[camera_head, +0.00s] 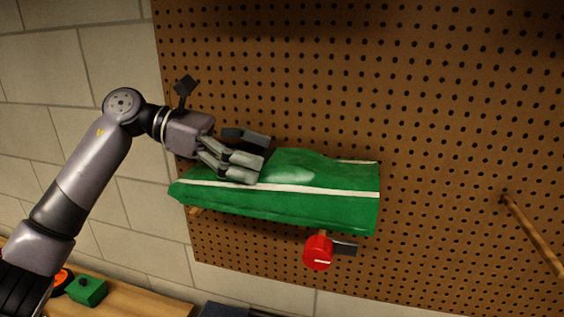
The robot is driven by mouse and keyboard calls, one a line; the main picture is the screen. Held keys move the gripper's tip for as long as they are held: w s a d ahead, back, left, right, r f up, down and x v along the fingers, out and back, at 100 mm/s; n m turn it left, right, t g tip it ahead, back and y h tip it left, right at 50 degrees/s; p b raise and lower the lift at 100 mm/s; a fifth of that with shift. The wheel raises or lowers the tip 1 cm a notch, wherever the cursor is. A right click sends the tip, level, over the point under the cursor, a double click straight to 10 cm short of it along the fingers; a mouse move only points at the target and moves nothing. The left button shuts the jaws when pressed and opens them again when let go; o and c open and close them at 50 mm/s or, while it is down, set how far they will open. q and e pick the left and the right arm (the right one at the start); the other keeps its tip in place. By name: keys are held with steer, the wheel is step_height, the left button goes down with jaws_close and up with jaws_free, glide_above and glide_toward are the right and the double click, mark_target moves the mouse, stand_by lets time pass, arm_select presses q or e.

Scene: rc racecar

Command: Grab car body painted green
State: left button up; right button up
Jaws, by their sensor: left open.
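The green car body (320,208) with a white stripe rests against the brown pegboard, seemingly on pegs below it. My left gripper (257,152) comes in from the left and is open over the upper left part of the car body. Its near finger overlaps the green surface; I cannot tell whether it touches. The far finger shows just above the body's top edge. My right gripper is not in view.
The pegboard (460,100) fills the middle and right. A red round item (318,253) hangs below the car body. A wooden peg (533,236) sticks out at right. A wooden table (125,299) at lower left bears a small green block (87,291).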

arm_select(q)
steer(key=shift+d, duration=0.45)
steer(key=shift+s+f, duration=0.1)
steer(key=shift+f, duration=0.05)
steer(key=shift+a, duration=0.15)
steer(key=shift+c, duration=1.4)
steer(key=c, duration=1)
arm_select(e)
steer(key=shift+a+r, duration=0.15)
arm_select(q)
steer(key=shift+c, duration=0.2)
